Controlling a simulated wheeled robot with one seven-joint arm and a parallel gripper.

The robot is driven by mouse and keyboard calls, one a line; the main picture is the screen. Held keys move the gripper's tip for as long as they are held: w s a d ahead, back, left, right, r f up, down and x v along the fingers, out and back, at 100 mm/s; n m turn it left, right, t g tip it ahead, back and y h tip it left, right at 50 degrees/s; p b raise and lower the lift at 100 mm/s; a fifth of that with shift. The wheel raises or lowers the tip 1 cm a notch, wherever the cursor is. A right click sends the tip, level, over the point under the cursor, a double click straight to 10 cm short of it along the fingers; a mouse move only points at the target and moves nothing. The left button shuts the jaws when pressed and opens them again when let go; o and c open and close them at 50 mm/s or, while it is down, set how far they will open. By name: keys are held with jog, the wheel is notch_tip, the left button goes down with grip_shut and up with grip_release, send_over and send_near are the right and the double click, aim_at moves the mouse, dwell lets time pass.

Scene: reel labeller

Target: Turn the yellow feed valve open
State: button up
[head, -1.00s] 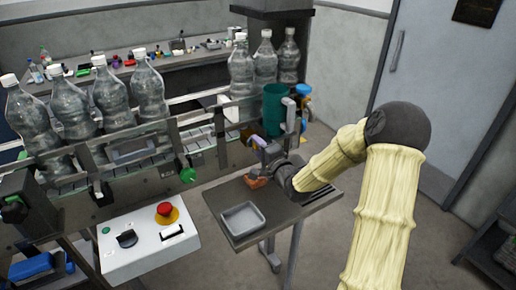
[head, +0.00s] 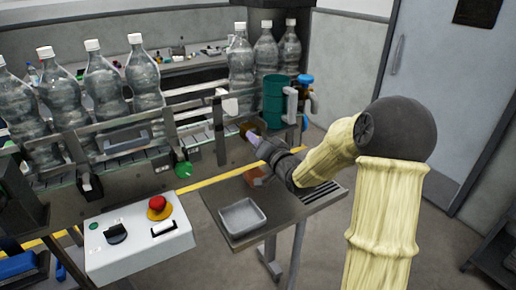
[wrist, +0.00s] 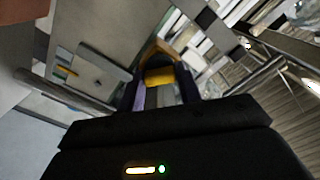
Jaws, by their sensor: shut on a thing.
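The yellow feed valve (wrist: 159,76) shows in the wrist view as a small yellow piece between my fingers. My gripper (wrist: 160,92) is shut on it, with a dark finger on each side. In the head view my gripper (head: 249,134) reaches left to the conveyor's near side, just left of and below the green cylinder. The valve cannot be made out there, and its turn angle is unclear.
Several large clear bottles (head: 105,92) stand along the conveyor. A green cylinder (head: 276,102) is close behind my gripper. A small metal table (head: 290,213) below holds a grey tray (head: 242,217). A white control box (head: 138,240) with a red button stands front left.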

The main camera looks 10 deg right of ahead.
jog(key=shift+f+n+b, duration=0.2)
jog(key=shift+n+b, duration=2.4)
jog(key=shift+n, duration=0.6)
jog(key=o, duration=1)
jog(key=shift+r, duration=0.15)
jog(key=shift+s, duration=0.15)
jog(key=v, duration=1.7)
